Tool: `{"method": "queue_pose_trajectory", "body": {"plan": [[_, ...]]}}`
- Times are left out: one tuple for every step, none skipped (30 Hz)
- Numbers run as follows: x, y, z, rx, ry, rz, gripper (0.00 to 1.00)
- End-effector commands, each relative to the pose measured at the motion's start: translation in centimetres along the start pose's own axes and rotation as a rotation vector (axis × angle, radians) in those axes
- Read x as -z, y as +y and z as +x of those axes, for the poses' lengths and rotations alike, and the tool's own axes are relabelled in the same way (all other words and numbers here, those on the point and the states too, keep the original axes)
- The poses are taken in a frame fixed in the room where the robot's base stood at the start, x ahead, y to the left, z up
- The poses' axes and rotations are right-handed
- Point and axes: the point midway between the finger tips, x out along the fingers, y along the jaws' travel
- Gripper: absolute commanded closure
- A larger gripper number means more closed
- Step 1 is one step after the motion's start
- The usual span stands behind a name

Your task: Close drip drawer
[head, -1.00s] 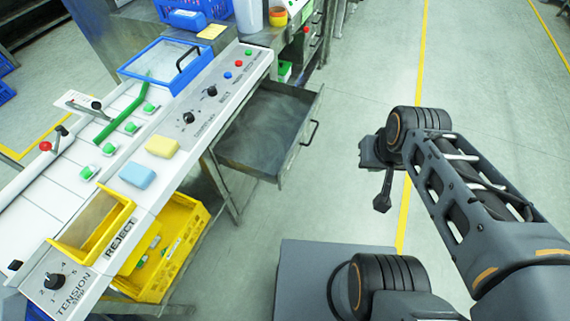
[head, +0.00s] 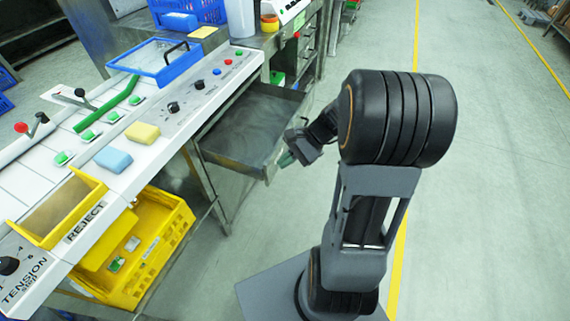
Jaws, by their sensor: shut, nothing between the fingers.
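The drip drawer (head: 240,127) is a grey metal tray pulled out from under the right side of the white control panel. It is open and looks empty. Its front faces right, towards my arm. My gripper (head: 290,158) is shut and empty at the drawer's front, by its near right corner. My wrist and gripper hide the drawer handle and part of the front. I cannot tell whether the fingers touch the drawer.
A yellow crate (head: 150,250) stands below the REJECT chute. The floor to the right is clear.

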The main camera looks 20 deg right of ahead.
Motion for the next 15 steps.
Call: {"method": "queue_pose_trajectory", "body": {"plan": [[4.1,0.7,1.3,0.099,-0.075,0.134,1.0],[5.7,0.7,1.3,0.159,-0.117,0.202,1.0],[7.8,0.7,1.3,0.239,-0.17,0.285,1.0],[9.3,0.8,1.2,0.297,-0.209,0.343,1.0],[10.8,0.9,1.0,0.353,-0.245,0.394,1.0],[12.8,1.2,0.8,0.426,-0.289,0.457,1.0],[14.2,1.5,0.6,0.478,-0.319,0.499,1.0],[15.4,1.8,0.3,0.526,-0.348,0.536,1.0],[17.0,2.2,0.0,0.585,-0.382,0.58,1.0],[18.1,2.6,-0.2,0.627,-0.403,0.608,1.0],[19.1,2.9,-0.5,0.665,-0.424,0.632,1.0],[20.2,3.4,-0.7,0.709,-0.447,0.661,1.0],[20.9,3.7,-0.9,0.738,-0.462,0.678,1.0],[21.5,3.9,-1.1,0.763,-0.475,0.691,1.0],[22.2,4.2,-1.3,0.791,-0.488,0.707,1.0]]}}
